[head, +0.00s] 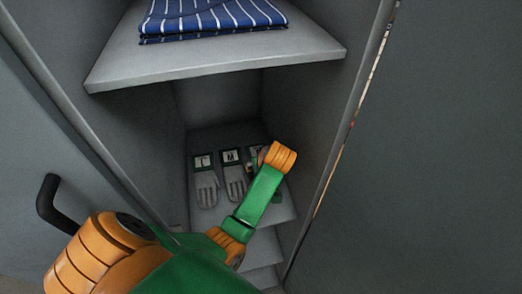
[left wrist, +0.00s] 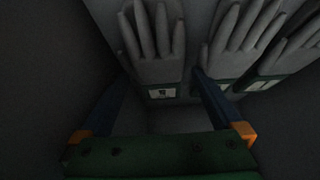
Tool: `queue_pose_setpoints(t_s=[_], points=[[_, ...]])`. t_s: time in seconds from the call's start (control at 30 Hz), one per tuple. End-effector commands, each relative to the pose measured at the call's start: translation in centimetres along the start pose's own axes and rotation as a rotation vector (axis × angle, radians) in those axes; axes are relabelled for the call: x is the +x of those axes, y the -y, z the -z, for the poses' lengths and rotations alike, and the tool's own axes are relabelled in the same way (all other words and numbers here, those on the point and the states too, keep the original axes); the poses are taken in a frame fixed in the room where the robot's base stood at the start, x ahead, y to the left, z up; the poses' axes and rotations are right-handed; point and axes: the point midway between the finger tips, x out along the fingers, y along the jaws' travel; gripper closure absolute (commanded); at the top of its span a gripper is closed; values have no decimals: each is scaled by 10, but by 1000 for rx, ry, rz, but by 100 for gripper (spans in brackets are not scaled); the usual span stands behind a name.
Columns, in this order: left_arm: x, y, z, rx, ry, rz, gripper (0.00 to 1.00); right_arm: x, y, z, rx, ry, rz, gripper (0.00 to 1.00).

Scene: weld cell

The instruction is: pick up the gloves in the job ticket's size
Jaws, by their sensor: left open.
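Three grey gloves lie side by side on a lower locker shelf: a left glove (head: 206,187), a middle glove (head: 235,182) and a right one, mostly hidden by my left arm. In the left wrist view the picture is turned around. My left gripper (left wrist: 162,82) is open and empty, its blue fingers on either side of the nearest glove's cuff (left wrist: 163,91). I cannot tell whether they touch it. Another glove (left wrist: 236,45) lies beside the right finger. My right gripper and the job ticket are not in view.
Above is a locker shelf (head: 215,64) with folded blue striped cloth (head: 208,18). The locker's side walls stand close on both sides of my left arm. An open door with a black handle (head: 47,200) is at the left.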

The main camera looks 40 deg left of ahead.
Motion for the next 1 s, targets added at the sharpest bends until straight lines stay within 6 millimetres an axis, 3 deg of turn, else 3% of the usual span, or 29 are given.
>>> queue_pose_setpoints(t_s=[0.27,0.6,1.0], points=[[3,1,-6,-2,0,0,3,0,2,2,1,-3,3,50],[3,1,-5,-2,-1,0,94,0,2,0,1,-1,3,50],[0,0,4,-1,-3,-3,96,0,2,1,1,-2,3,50]])
